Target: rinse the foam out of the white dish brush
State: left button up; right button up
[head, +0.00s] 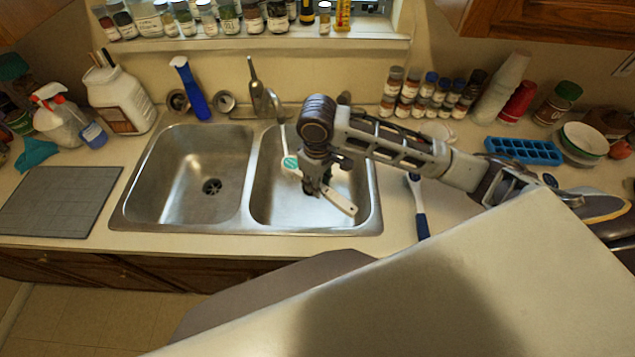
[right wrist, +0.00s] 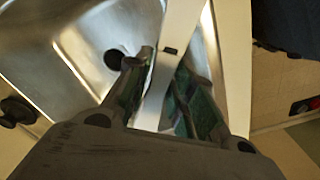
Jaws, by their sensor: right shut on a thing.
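The white dish brush (head: 340,201) is held over the right sink basin (head: 267,201). Its white handle slants down to the right, and its head end with a teal patch (head: 290,162) points up and left toward the faucet (head: 262,98). My right gripper (head: 317,186) is shut on the handle. In the right wrist view the white handle (right wrist: 184,35) runs between the fingers of the gripper (right wrist: 158,92). Foam and running water cannot be made out. My left gripper is not in view.
The left basin (head: 185,170) is empty. A blue-handled brush (head: 421,222) lies on the counter right of the sink. A blue ice tray (head: 523,151), bottles and bowls stand farther right. A grey mat (head: 60,203) and spray bottles are at the left.

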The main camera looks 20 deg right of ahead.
jog(key=shift+w, duration=0.15)
jog(key=w+d+f+b, duration=0.1)
jog(key=w+b, duration=0.2)
jog(key=w, duration=0.3)
jog(key=w+d+f+b, duration=0.1)
jog(key=w+d+b, duration=0.1)
jog(key=w, duration=0.5)
jog(key=shift+d+f+b, duration=0.15)
jog(key=shift+f+b, duration=0.2)
jog(key=shift+b, duration=0.25)
dwell(0.7)
dwell(0.3)
jog(key=shift+s+d+p, duration=0.1)
jog(key=shift+d+p, duration=0.5)
jog(key=shift+p, duration=0.25)
dwell(0.4)
jog(key=shift+a+p, duration=0.6)
jog(key=shift+p, duration=0.2)
dwell(0.5)
jog(key=shift+d+p, duration=0.65)
jog(key=shift+p, duration=0.2)
dwell(0.4)
